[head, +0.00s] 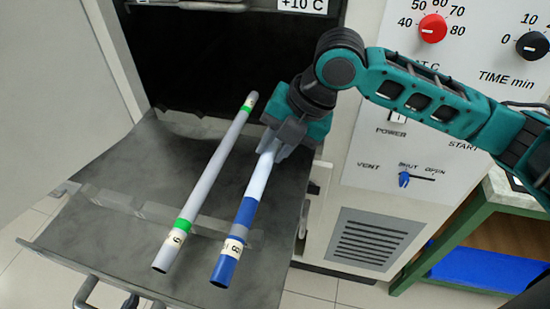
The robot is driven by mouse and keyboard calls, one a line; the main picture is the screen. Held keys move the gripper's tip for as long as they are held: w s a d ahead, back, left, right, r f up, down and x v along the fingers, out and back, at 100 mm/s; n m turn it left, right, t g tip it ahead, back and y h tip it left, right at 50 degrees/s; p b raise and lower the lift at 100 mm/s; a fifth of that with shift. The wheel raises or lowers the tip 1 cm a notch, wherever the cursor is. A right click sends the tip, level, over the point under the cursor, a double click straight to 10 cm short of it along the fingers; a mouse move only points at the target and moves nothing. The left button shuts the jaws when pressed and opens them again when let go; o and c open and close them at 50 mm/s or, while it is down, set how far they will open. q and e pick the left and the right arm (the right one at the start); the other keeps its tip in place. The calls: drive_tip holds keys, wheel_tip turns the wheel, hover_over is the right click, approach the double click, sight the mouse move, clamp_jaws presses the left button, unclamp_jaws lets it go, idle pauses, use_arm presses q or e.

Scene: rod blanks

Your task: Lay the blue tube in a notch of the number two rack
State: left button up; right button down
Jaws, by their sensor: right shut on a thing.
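The blue tube (249,208) is pale at its upper end and blue at its lower end, with a grey band and a numbered label. My right gripper (279,138) is shut on its upper, pale end, and the tube slants down to the lower left over a dark grey tray. I cannot tell whether it touches the tray or a rail. Notched rails (135,208) run across the tray; no rack number can be read on them. My left gripper is not in view.
A pale tube with green bands (207,180) lies left of the blue tube, roughly parallel and apart from it. The dark grey tray (95,246) extends from an open dark chamber (225,60). A control panel (383,215) with knobs stands at the right.

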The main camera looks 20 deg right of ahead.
wheel_tip(320, 180, down, 3)
drive_tip(key=shift+r, duration=0.1)
drive_tip(key=shift+f+b, duration=0.25)
drive_tip(key=shift+b, duration=0.05)
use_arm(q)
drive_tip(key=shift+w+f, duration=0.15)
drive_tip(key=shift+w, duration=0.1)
use_arm(e)
drive_tip(key=c, duration=0.9)
unclamp_jaws()
use_arm(q)
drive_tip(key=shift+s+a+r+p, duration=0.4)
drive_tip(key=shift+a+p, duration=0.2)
drive_tip(key=shift+p, duration=0.65)
use_arm(e)
drive_tip(key=v, duration=1.2)
drive_tip(key=shift+r, duration=0.1)
